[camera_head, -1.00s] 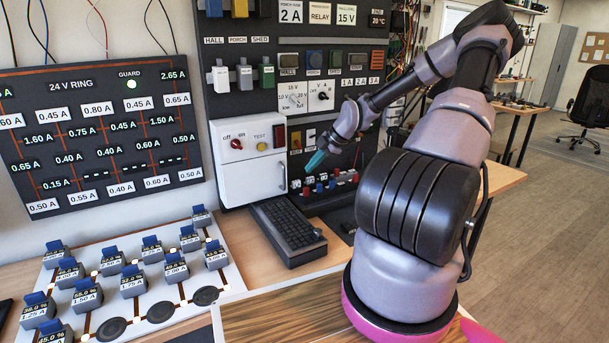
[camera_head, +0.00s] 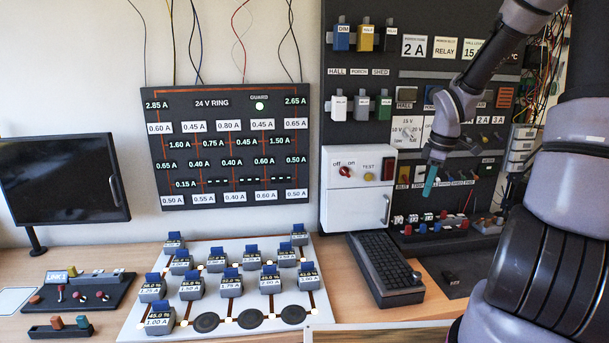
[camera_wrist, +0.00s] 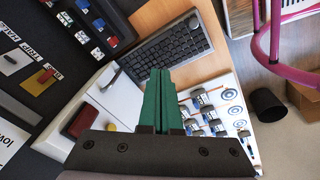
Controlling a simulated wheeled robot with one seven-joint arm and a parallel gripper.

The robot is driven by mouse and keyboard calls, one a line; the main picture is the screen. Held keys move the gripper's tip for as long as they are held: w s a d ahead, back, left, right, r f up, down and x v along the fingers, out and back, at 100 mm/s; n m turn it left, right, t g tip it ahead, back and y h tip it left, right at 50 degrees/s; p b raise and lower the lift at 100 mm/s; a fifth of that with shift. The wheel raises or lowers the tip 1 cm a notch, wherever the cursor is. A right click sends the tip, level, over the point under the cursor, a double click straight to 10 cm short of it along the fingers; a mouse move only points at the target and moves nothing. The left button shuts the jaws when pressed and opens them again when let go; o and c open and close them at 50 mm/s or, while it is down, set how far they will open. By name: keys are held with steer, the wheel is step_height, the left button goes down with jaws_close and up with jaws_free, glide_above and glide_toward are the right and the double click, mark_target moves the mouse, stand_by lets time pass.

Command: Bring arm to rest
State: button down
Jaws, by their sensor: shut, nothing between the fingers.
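My gripper (camera_head: 431,182) hangs from my bent arm at the right of the head view, in front of the dark wiring panel (camera_head: 420,68) and just right of the white box with the red knob (camera_head: 357,190). Its teal fingers point down and are closed together with nothing between them. In the wrist view the green fingers (camera_wrist: 158,100) lie side by side, with the black keyboard (camera_wrist: 160,45) beyond them. The fingers appear apart from the panel and the bench.
A white board with several blue-topped modules (camera_head: 226,315) lies on the bench, with the keyboard (camera_head: 385,268) to its right. A red and blue terminal strip (camera_head: 440,229) is below my gripper. A monitor (camera_head: 63,180) and control blocks (camera_head: 83,291) stand at the left.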

steer(key=s+a+r+m+t, duration=0.1)
steer(key=s+a+r+m, duration=0.2)
steer(key=s+r+m, duration=0.2)
steer(key=s+a+r+m+t+y, duration=0.1)
steer(key=s+a+r+m+t, duration=0.1)
steer(key=s+r+m, duration=0.3)
steer(key=s+a+r+m+t, duration=0.2)
steer(key=s+a+r+m, duration=0.2)
steer(key=s+r, duration=0.7)
step_height(320, 180, up, 2)
steer(key=shift+s+a+m+y, duration=0.25)
steer(key=shift+a+m+y, duration=0.05)
steer(key=shift+m, duration=0.8)
